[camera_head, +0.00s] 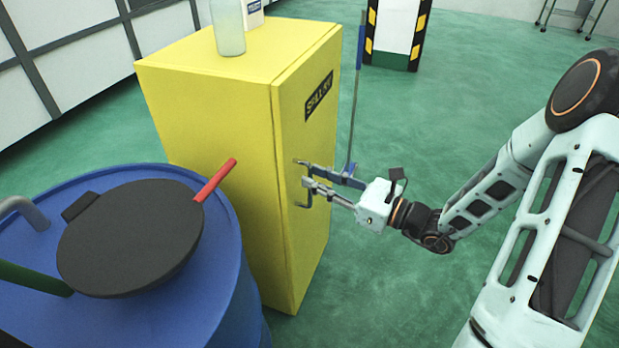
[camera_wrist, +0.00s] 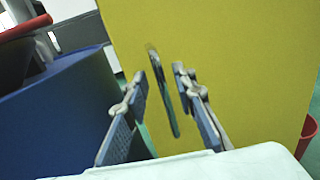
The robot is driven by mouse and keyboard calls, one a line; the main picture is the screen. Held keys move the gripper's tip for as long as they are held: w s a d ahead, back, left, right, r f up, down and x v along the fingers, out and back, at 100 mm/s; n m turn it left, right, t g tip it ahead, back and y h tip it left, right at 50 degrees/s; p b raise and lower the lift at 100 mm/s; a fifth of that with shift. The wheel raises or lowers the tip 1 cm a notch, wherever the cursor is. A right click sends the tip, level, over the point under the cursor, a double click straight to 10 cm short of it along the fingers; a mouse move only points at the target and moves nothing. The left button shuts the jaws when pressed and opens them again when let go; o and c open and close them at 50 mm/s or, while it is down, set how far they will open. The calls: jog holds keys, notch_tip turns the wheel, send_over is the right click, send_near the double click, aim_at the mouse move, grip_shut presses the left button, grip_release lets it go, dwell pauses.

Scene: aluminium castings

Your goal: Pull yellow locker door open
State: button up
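The yellow locker (camera_head: 215,125) stands left of centre in the head view, its narrow door face (camera_head: 305,215) turned toward my arm and marked with a black label. The door looks shut. A dark bar handle (camera_wrist: 164,92) stands upright on the yellow door in the wrist view. My gripper (camera_head: 305,182) is at the handle's height, in front of the door. In the wrist view its two fingers (camera_wrist: 160,88) are apart, one on each side of the handle, with gaps visible. Whether the fingertips reach past the handle in depth is hard to tell.
A blue drum (camera_head: 225,270) with a black lid (camera_head: 130,240) and a red handle (camera_head: 215,180) stands close left of the locker. A striped pillar (camera_head: 395,30) is behind.

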jog(key=shift+x, duration=1.2)
grip_shut()
